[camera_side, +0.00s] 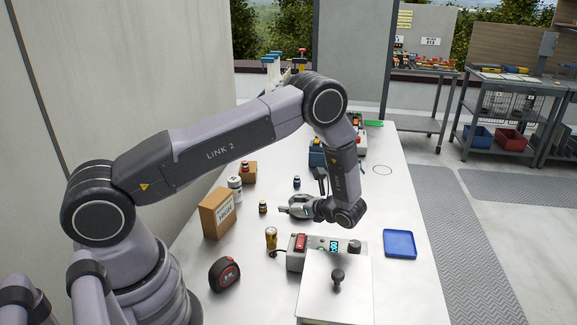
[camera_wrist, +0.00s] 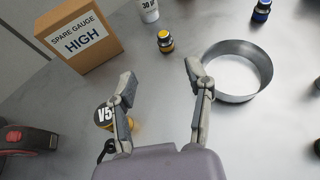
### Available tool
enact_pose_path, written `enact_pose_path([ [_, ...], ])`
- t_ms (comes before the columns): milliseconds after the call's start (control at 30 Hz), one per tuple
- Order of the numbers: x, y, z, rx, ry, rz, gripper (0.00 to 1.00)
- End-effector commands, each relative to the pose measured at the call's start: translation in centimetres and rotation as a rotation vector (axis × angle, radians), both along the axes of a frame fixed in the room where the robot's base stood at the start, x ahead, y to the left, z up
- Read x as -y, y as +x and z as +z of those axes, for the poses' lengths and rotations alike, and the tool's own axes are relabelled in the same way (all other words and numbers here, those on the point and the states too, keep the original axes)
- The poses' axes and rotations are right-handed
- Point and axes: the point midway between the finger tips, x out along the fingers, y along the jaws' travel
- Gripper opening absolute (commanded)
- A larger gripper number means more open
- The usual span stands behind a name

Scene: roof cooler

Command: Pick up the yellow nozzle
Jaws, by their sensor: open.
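The yellow nozzle (camera_wrist: 165,40) appears to be the small dark piece with a yellow top in the wrist view. It stands upright on the metal table beyond my fingertips. In the side view, the yellow nozzle (camera_side: 262,207) is just left of my gripper (camera_side: 287,209). My gripper (camera_wrist: 160,75) is open, with two grey fingers spread and nothing between them. The nozzle lies ahead of the gap, apart from both fingers.
A "SPARE GAUGE HIGH" box (camera_wrist: 80,36) stands left of the nozzle. A metal ring (camera_wrist: 262,72) is right of my fingers. A gold "V5" piece (camera_wrist: 103,116) is partly behind the left finger. A white canister (camera_wrist: 149,10) and a blue-topped piece (camera_wrist: 262,7) are farther back.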

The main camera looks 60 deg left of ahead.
Motion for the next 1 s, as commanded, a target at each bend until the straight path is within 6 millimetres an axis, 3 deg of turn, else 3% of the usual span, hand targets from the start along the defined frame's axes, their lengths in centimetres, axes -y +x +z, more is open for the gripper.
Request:
enact_pose_path([
  [167, -1.5, -0.3, -1.5, -0.023, 0.011, -0.016, 0.52],
  [433, -6.4, -1.2, -3.5, -0.021, 0.01, -0.012, 0.52],
  [667, -8.1, -1.4, -4.2, -0.02, 0.01, -0.015, 0.52],
  [1000, -12.3, -1.8, -6.0, -0.018, 0.008, -0.013, 0.52],
])
